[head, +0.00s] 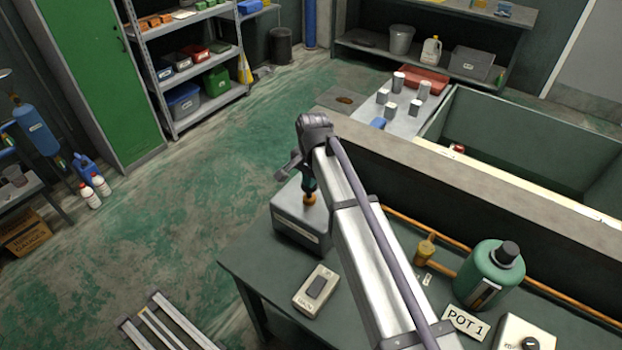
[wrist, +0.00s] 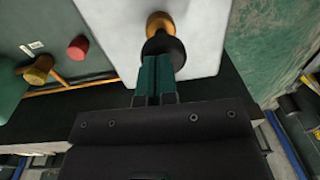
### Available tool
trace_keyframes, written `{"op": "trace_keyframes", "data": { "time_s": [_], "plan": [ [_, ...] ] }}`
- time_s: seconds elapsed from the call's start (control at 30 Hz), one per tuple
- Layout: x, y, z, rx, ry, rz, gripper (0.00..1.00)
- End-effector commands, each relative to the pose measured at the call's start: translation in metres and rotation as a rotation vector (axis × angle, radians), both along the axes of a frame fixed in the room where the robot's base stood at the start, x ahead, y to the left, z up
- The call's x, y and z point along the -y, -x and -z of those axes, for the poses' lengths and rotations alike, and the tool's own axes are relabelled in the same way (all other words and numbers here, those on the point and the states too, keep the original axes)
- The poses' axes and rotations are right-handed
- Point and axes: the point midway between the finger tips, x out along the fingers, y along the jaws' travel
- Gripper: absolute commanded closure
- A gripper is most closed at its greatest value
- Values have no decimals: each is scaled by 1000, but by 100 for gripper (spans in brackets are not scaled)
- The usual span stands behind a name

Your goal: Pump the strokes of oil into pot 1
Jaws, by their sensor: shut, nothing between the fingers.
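Pot 1 is a green rounded vessel (head: 490,275) with a black cap, standing on the bench behind its "POT 1" sign (head: 465,322). What looks like the oil pump is a grey box (head: 300,226) at the bench's far left corner, with a brass collar (head: 310,199) on top. In the wrist view a black knob (wrist: 165,46) sits on the brass part (wrist: 160,22). My gripper (head: 309,182) is shut and empty above the box. Its teal fingers (wrist: 158,68) end at the black knob; I cannot tell whether they touch it.
A brass valve (head: 425,249) and copper pipe run along the bench's back. A small switch box (head: 316,290) and a dial box (head: 525,335) stand in front. In the wrist view a red knob (wrist: 77,47) lies left of the grey box. A wall edge borders the bench.

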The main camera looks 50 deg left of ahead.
Motion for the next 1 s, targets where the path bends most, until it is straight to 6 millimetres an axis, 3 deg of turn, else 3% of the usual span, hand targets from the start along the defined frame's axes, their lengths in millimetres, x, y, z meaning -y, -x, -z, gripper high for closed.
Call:
{"op": "trace_keyframes", "data": {
  "time_s": [0.23, 0.5, 0.87, 1.0],
  "plan": [
    [0, 0, 0, 0, 0, 0, 100],
    [0, 0, 34, 0, 0, 0, 100],
    [1, 1, 28, -1, 1, 0, 100],
    [2, 0, 14, -1, 0, 2, 100]
  ]
}}
